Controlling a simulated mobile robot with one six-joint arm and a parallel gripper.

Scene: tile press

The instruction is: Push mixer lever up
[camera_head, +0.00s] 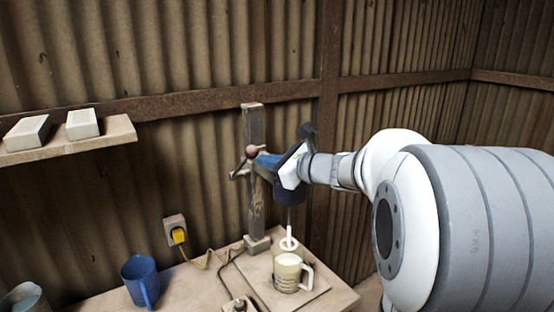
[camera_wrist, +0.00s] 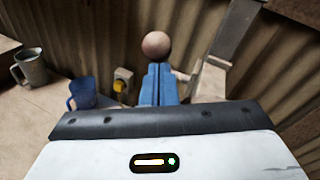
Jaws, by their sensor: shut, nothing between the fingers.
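The mixer has an upright wooden post (camera_head: 254,125) on the table, with a dark motor body (camera_head: 288,191) and a thin shaft down toward a cream mug (camera_head: 287,272). The mixer lever's round brown knob (camera_head: 251,151) is beside the post; it also shows in the wrist view (camera_wrist: 157,45). My gripper (camera_head: 262,160) has blue fingers pressed together and empty. In the wrist view the fingertips (camera_wrist: 158,68) lie right at the knob's lower edge; I cannot tell whether they touch it. My gripper partly hides the mixer head.
A blue mug (camera_head: 140,278) and a grey mug (camera_wrist: 30,67) stand on the table to the left. A yellow plug (camera_head: 178,235) with a cable is in the wall socket. A shelf (camera_head: 70,142) with two pale blocks is at the upper left. The corrugated wall is close behind the post.

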